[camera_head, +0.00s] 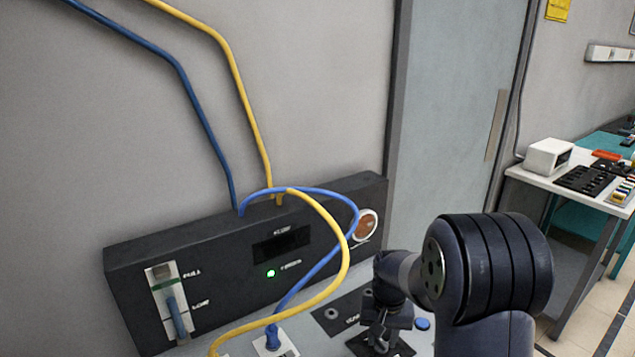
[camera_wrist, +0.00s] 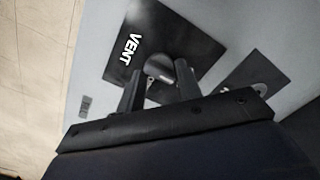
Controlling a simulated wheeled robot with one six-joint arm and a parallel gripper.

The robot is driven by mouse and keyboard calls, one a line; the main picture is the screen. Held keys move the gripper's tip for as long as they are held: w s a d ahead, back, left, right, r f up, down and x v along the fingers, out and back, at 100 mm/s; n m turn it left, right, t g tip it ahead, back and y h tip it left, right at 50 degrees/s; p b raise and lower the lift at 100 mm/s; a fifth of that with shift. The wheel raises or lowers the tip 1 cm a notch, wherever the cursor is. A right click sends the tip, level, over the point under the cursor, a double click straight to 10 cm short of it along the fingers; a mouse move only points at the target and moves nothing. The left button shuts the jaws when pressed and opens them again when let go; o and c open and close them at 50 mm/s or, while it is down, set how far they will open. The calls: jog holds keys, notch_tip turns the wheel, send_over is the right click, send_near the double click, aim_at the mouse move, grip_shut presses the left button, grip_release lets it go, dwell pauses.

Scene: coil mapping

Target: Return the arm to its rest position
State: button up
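My arm reaches in from the lower right of the head view, with my gripper (camera_head: 380,332) low over the control desk (camera_head: 298,340). In the wrist view, the two dark fingers of my gripper (camera_wrist: 160,72) stand apart, open, on either side of a small grey rounded knob (camera_wrist: 158,67). The knob sits on a black plate (camera_wrist: 196,44) marked VENT. Whether the fingers touch the knob cannot be seen clearly. In the head view my gripper and arm hide most of this plate.
A yellow cable (camera_head: 345,262) and blue cable (camera_head: 320,265) loop left of my arm. A bench (camera_head: 590,190) is at right.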

jog(key=m, duration=0.4)
jog(key=shift+m, duration=0.4)
jog(key=m+p, duration=0.1)
jog(key=m, duration=0.3)
jog(key=shift+r+m, duration=0.1)
jog(key=shift+m, duration=0.3)
jog(key=shift+r, duration=0.85)
jog(key=shift+s, duration=0.1)
